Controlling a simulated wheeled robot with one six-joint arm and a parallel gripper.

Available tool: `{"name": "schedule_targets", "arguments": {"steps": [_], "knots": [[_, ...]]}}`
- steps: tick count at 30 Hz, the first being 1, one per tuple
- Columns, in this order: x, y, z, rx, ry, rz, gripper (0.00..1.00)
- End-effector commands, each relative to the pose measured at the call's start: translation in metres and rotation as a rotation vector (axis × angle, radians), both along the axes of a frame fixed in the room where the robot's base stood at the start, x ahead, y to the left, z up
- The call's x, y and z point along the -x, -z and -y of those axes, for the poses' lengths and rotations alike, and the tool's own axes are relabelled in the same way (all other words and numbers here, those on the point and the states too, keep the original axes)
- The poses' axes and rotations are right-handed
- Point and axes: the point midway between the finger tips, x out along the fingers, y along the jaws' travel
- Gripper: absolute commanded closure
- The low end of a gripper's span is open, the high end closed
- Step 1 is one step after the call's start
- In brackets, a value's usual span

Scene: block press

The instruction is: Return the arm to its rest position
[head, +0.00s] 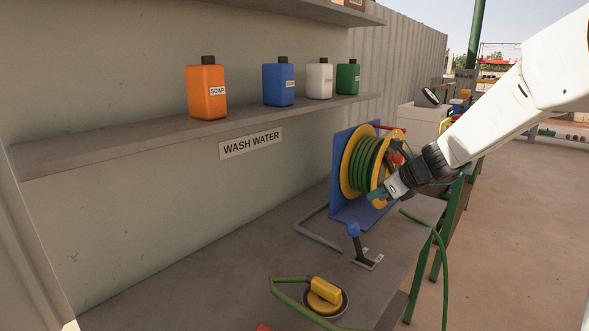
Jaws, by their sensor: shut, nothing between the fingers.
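My white arm reaches in from the upper right, over the bench. My gripper (376,195) is at its end, dark with teal fingertips, and shut with nothing held. It shows in front of the lower right of a yellow reel (358,165) wound with green hose (367,165). I cannot tell whether the gripper touches the reel. The reel stands on a blue bracket (343,150). A lever with a blue knob (353,229) stands on the bench below and left of the gripper, apart from it.
A grey bench (215,280) runs along the wall, clear at its left. A yellow nozzle (326,291) lies near the front. A shelf (100,150) holds orange (206,95), blue (278,87), white (319,82) and green (347,79) bottles. Open ground (510,230) lies to the right.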

Motion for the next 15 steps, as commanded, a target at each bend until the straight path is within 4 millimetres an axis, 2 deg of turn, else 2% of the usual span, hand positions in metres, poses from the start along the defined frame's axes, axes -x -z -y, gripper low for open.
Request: {"name": "schedule_targets", "arguments": {"steps": [3, 5, 8, 15], "knots": [[0.026, 0.019, -0.009, 0.123, -0.224, 0.019, 1.00], [0.048, 0.022, -0.015, 0.203, -0.376, 0.043, 1.00], [0.093, 0.020, -0.027, 0.341, -0.658, 0.097, 1.00], [0.218, 0.005, -0.040, 0.638, -1.356, 0.232, 1.00]]}}
